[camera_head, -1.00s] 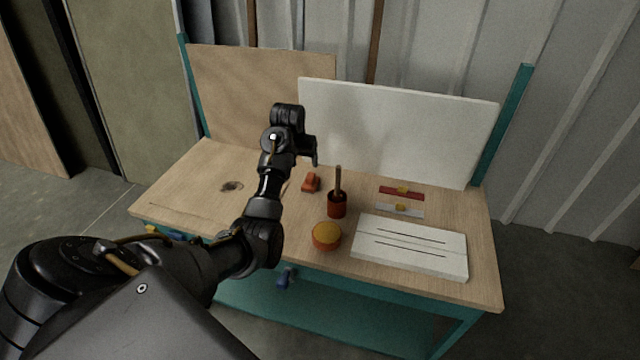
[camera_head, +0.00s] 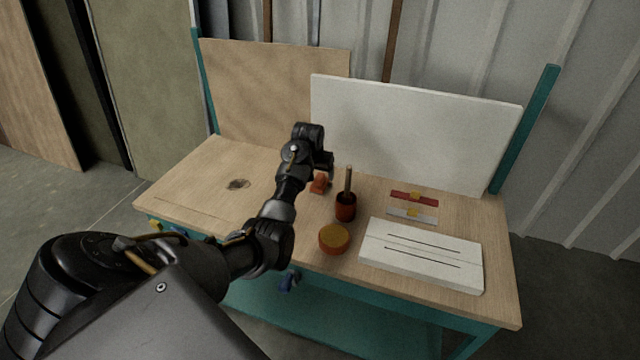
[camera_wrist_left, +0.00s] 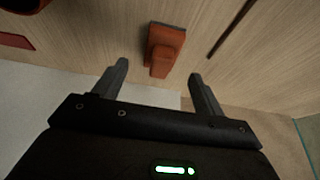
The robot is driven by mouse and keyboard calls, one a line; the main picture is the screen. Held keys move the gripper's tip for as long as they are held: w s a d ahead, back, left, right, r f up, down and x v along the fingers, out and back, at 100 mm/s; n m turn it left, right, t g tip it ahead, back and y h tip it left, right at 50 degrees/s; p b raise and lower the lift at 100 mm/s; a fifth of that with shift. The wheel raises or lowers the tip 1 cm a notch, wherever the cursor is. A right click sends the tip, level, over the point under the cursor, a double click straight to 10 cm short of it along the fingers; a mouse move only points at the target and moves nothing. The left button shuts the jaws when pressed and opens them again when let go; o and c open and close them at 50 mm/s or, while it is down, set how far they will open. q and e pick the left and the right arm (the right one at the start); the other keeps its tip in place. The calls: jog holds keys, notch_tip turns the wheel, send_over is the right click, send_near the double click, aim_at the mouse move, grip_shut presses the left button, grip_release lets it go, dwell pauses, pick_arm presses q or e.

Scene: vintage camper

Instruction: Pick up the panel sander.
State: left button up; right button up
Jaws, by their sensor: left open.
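The panel sander, a small orange-red block with a dark edge, sits on the wooden bench top, partly hidden behind my left gripper in the head view (camera_head: 319,186). In the left wrist view the sander (camera_wrist_left: 165,45) shows whole, just beyond the fingertips and roughly centred between them. My left gripper (camera_head: 327,170) is open and empty above the bench, close to the sander; its two fingers (camera_wrist_left: 160,72) are spread wide in the wrist view. No contact with the sander shows. My right gripper is not in view.
A dark red pot with a brown handle (camera_head: 346,206) stands close to the sander's right. A white panel (camera_head: 415,130) stands behind.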

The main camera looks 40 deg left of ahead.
aim_at(319, 177)
pick_arm(q)
jog(key=shift+p+x, duration=0.35)
jog(key=shift+x, duration=2.2)
jog(key=shift+a, duration=0.1)
jog(key=c, duration=1.1)
